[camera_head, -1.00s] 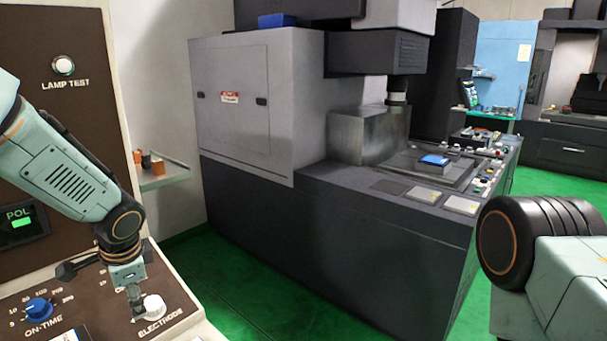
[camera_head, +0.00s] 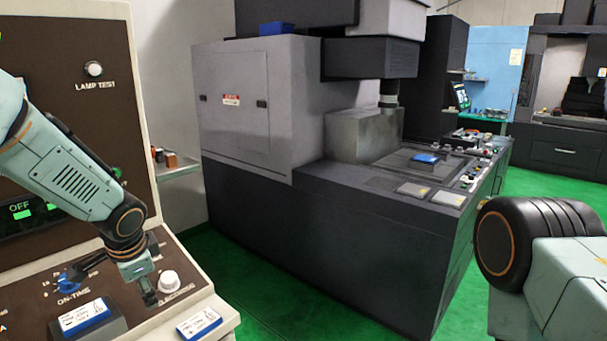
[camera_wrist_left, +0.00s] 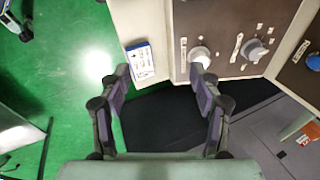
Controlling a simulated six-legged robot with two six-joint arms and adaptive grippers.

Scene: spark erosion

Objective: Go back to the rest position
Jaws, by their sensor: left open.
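My left gripper (camera_head: 147,292) is over the sloped brown control panel (camera_head: 125,290), close to the white ELECTRODE knob (camera_head: 168,281). In the left wrist view its two fingers (camera_wrist_left: 162,84) are spread apart with nothing between them. A white knob (camera_wrist_left: 200,56) shows just past the right fingertip there, and I cannot tell the exact gap. My right arm shows only as a dark rounded joint and pale link at the right edge of the head view; its gripper is out of frame.
A blue ON-TIME knob (camera_head: 68,280) and a white-topped blue box (camera_head: 84,316) are left of the gripper. Another such box (camera_head: 199,322) lies on the pale ledge. A large grey machine (camera_head: 260,110) stands beyond. Green floor (camera_head: 235,270) is clear between.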

